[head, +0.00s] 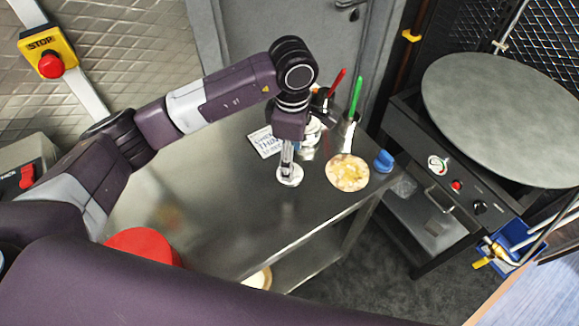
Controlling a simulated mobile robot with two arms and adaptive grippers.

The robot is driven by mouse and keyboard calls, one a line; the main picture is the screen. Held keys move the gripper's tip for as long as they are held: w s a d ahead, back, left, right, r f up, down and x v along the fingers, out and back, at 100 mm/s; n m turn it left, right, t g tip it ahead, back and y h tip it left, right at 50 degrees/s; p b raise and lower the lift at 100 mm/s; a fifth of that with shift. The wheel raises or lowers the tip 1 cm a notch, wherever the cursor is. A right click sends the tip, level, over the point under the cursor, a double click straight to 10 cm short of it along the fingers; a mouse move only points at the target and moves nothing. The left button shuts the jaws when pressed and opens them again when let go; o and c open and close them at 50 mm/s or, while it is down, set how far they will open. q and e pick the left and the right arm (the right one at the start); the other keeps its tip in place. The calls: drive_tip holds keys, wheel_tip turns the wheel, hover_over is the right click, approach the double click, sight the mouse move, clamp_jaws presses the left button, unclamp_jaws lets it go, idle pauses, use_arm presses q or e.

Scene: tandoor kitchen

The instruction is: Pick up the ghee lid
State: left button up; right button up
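A small pale round disc, which looks like the ghee lid (291,180), is at the steel table's front right part in the head view. My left gripper (287,170) points down with its fingertips at this disc and covers part of it. The fingers look close together, but I cannot tell whether they grip it or whether it rests on the table. A metal container (311,134) with a pale top stands just behind, partly hidden by my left wrist. My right gripper is not in view.
A flatbread (347,173) lies right of the disc, with a blue object (383,160) beside it. Red-handled (337,82) and green-handled (356,95) utensils stand upright behind. A white printed card (265,141) lies left. The steel table (215,190) is mostly clear toward the left.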

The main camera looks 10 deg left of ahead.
use_arm(q)
drive_tip(key=shift+a+f+p, duration=0.25)
drive_tip(key=shift+f+p, duration=0.55)
drive_tip(key=shift+f, duration=0.15)
drive_tip(key=f+p, duration=0.1)
drive_tip(key=f, duration=0.2)
drive_tip(key=shift+w+f, duration=0.2)
drive_tip(key=c, duration=0.6)
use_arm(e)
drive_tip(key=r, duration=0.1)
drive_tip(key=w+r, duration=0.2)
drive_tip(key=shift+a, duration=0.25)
use_arm(q)
drive_tip(key=shift+r, duration=0.15)
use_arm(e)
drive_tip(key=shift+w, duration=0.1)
